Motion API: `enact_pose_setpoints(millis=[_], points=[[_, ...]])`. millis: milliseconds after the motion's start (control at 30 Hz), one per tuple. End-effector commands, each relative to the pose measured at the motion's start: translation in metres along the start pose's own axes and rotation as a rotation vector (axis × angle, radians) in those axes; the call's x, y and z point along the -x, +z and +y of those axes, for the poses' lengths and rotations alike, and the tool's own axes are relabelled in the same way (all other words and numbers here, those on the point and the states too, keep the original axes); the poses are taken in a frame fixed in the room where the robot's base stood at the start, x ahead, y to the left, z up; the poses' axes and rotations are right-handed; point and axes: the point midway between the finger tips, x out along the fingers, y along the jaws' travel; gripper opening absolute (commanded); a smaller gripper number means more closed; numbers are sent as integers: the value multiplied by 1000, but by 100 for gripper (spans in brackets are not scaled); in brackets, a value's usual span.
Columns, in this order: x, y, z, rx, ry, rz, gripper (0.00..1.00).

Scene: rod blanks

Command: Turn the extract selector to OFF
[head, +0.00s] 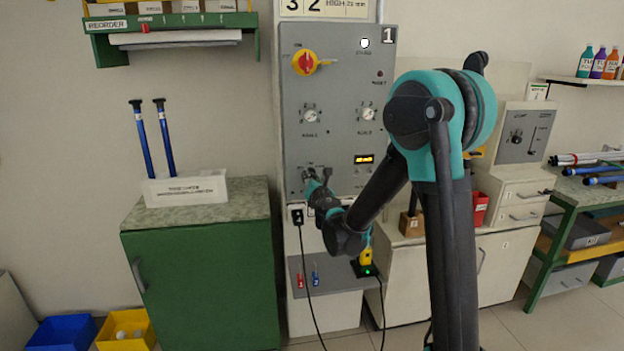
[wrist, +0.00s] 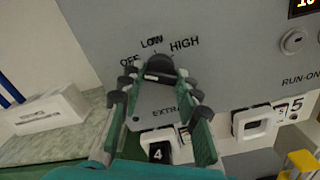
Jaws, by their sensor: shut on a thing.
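The extract selector (wrist: 159,65) is a dark knob on the grey control panel (head: 340,80), with OFF, LOW and HIGH printed in an arc above it in the wrist view. The lettering "EXTR…" shows below it, partly hidden by my fingers. My gripper (wrist: 158,77) is shut on the selector, one finger on each side. In the head view my gripper (head: 312,178) reaches the lower left of the panel and covers most of the knob. The knob lies under the LOW mark, but I cannot tell exactly which way its pointer faces.
A red and yellow switch (head: 305,62) and two more dials (head: 311,116) sit higher on the panel. A lit display (head: 364,159) and a RUN-ON button (wrist: 293,41) are right of the selector. A green cabinet with a white box (head: 186,190) stands left.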

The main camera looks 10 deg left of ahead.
Motion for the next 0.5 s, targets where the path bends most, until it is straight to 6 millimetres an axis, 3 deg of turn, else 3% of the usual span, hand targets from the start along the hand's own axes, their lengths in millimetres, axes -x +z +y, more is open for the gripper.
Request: enact_pose_setpoints(millis=[200,500], points=[[1,0,0,0,0,0,53],[2,0,0,0,0,0,53]])
